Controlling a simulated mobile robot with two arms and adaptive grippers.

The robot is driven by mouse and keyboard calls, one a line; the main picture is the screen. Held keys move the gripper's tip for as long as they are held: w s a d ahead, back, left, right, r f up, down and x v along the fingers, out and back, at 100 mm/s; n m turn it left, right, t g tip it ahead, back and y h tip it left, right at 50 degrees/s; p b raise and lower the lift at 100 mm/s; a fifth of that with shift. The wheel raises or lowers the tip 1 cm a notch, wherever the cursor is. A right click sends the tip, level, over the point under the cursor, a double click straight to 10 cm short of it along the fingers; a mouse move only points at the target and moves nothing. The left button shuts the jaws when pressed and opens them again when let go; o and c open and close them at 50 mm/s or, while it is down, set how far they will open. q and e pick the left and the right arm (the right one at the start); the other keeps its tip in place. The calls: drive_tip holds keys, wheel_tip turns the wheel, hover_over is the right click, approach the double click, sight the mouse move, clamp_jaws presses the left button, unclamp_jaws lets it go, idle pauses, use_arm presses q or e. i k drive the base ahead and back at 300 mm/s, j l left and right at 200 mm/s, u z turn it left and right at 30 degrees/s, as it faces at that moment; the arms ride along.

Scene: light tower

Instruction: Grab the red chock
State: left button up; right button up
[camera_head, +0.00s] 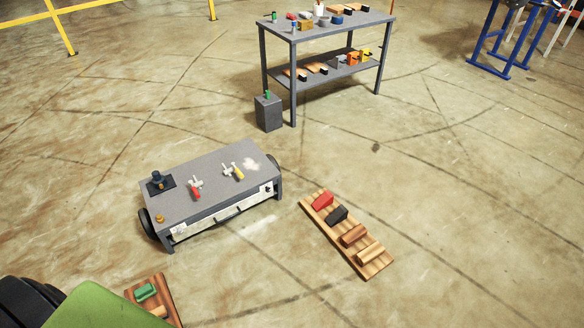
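The red chock (322,201) is a small wedge at the far end of a slatted wooden board (376,262) on the floor, right of the grey wheeled cart. A black chock (337,215) sits right beside it, followed by brown (353,235) and tan (370,251) pieces on the same board. Neither of my grippers shows in the head view.
The grey cart (214,205) carries tools. A second board (168,291) with a green chock (146,292) lies at lower left, partly covered by a green and black shape. A grey workbench (340,30) and box (268,113) stand behind. Floor right of the board is clear.

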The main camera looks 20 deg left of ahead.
sight(327, 199)
drive_tip(key=i+j+u, duration=0.15)
drive_tip(key=i+u, duration=0.5)
drive_tip(key=i, duration=0.25)
